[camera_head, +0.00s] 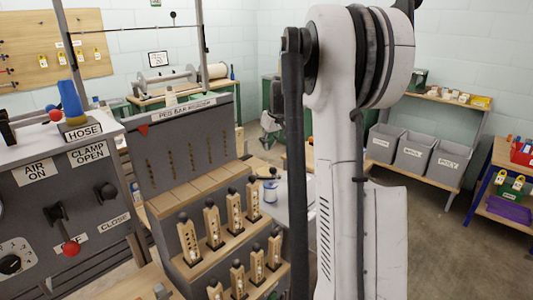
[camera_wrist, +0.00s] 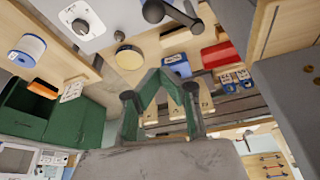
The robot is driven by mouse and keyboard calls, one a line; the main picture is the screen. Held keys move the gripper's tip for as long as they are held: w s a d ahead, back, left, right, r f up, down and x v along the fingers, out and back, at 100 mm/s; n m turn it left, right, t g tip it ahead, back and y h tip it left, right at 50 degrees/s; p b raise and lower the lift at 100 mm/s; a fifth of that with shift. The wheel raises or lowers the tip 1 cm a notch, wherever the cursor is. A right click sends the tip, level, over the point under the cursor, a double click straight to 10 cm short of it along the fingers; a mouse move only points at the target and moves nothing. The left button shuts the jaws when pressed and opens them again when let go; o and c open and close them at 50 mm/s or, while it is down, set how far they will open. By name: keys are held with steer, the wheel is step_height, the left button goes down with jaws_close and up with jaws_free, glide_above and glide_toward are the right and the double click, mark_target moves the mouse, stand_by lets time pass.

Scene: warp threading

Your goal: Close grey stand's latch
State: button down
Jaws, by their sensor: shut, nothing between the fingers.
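A grey stand labelled PEG BAR (camera_head: 185,150) stands left of centre in the head view. It has wooden steps with several wooden latch-like pieces with dark knobs (camera_head: 212,223). I cannot tell which part is the latch named in the task, or whether it is open. My gripper (camera_wrist: 163,76) shows in the wrist view as two green-sided fingers meeting in a point. It is shut and empty, apart from the things behind it. In the head view my gripper is hidden behind my own arm.
A grey control panel (camera_head: 60,205) with levers and labels stands at the left. Grey bins (camera_head: 415,155) sit on a shelf at the right, with open floor in front. The wrist view shows a blue-and-white spool (camera_wrist: 28,47) and a red box (camera_wrist: 219,55).

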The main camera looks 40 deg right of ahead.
steer(key=shift+v, duration=1.75)
steer(key=s+a+r, duration=0.2)
steer(key=s+a, duration=0.1)
steer(key=a, duration=0.6)
steer(key=s+a+r+t, duration=0.1)
steer(key=s+a+r, duration=0.15)
steer(key=a, duration=0.65)
steer(key=s+a+r, duration=0.2)
steer(key=s+a, duration=0.1)
steer(key=a, duration=0.5)
steer(key=s+a+f+n+t, duration=0.1)
steer(key=s+a+f, duration=0.3)
steer(key=s+a, duration=0.5)
steer(key=s+a+f+t, duration=0.1)
steer(key=s+a+f, duration=0.3)
steer(key=s+a, duration=0.5)
steer(key=shift+s+a+f+n+y, duration=0.15)
steer(key=shift+s+f+n+y, duration=0.15)
steer(key=shift+s+n, duration=0.15)
